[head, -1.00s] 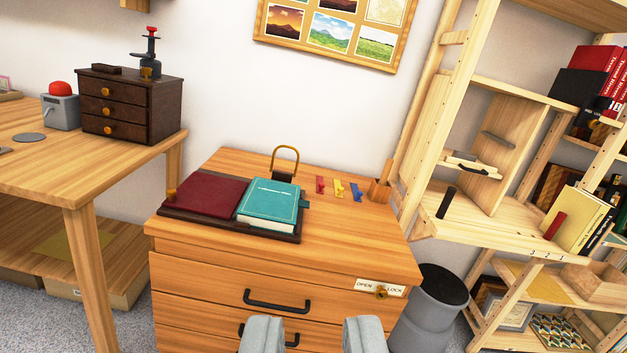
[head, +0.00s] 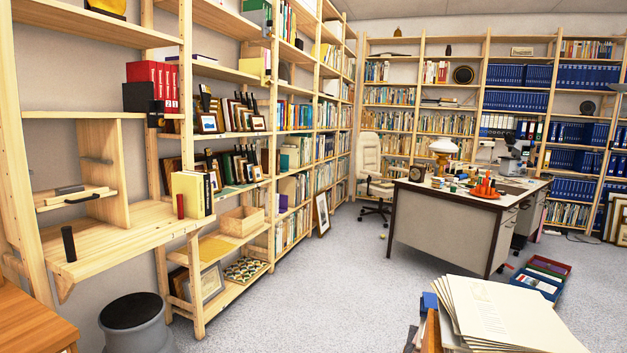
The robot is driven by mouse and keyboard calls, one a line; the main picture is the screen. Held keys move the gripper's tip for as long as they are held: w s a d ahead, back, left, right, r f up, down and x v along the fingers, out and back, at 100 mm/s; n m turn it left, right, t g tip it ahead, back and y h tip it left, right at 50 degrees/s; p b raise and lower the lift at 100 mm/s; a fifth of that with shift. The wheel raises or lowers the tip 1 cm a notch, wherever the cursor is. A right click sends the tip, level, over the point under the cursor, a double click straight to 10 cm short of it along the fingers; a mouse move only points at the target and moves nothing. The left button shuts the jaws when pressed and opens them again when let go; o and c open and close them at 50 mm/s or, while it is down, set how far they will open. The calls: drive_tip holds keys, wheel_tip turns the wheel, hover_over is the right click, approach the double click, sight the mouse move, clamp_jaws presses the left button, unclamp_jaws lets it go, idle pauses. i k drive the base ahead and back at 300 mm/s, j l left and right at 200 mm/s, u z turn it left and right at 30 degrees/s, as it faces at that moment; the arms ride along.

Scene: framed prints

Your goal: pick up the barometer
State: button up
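I cannot single out the barometer for certain. A round dark object (head: 463,75) stands on an upper shelf of the back bookcase, and another round dark object (head: 587,107) stands further right. A small dark boxy object with a round face (head: 417,173) stands at the left end of the desk (head: 450,200). All are too small to identify. My gripper is not in view, so its fingers and anything between them are hidden.
Tall wooden shelves (head: 187,130) line the left wall. A grey stool (head: 135,325) stands at lower left, and a white chair (head: 368,165) behind the desk. A stack of papers (head: 505,315) is at lower right. The middle floor (head: 330,290) is clear.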

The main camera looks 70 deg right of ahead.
sight(421, 171)
drive_tip(key=z, duration=2.75)
drive_tip(key=i+j+u, duration=0.3)
drive_tip(key=i+j, duration=0.15)
drive_tip(key=i+j+u, duration=0.3)
drive_tip(key=i+j, duration=0.25)
drive_tip(key=i+j+u, duration=0.3)
drive_tip(key=i, duration=0.25)
drive_tip(key=i+z, duration=0.25)
drive_tip(key=i, duration=0.3)
drive_tip(key=i+z, duration=0.25)
drive_tip(key=i, duration=0.3)
drive_tip(key=i+j+z, duration=0.25)
drive_tip(key=i, duration=0.25)
drive_tip(key=i+z, duration=0.15)
drive_tip(key=i, duration=1.6)
drive_tip(key=i+l+z, duration=0.3)
drive_tip(key=i, duration=0.5)
drive_tip(key=i+j+z, duration=0.1)
drive_tip(key=i+z, duration=0.2)
drive_tip(key=i, duration=0.45)
